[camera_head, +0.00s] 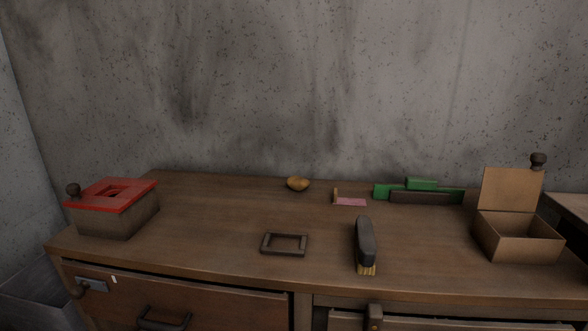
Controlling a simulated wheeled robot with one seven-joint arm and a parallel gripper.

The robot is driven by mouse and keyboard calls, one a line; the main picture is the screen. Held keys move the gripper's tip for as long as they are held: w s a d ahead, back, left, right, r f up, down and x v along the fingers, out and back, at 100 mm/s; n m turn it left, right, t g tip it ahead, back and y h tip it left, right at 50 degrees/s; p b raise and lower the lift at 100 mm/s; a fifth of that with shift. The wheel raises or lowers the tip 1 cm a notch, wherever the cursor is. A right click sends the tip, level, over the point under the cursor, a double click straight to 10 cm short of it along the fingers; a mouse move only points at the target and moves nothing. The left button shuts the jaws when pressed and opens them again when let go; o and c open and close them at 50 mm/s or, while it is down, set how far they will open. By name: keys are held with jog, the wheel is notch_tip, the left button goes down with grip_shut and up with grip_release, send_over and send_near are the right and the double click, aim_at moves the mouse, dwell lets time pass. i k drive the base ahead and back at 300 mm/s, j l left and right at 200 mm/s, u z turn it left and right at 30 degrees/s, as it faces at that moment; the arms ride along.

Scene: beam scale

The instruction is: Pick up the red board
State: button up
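A flat red board (130,194) lies on top of a brown box (120,218) at the left end of the wooden cabinet top. The board has a square opening near its middle.
The cabinet top (215,215) is clear just right of the box. Farther right are a dark frame (284,244), a brush (365,243), a yellowish bowl-like object (299,184), a pink piece (351,202), a green object (420,189) and an open box (517,238).

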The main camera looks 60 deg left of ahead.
aim_at(94, 197)
jog(key=u, duration=2.35)
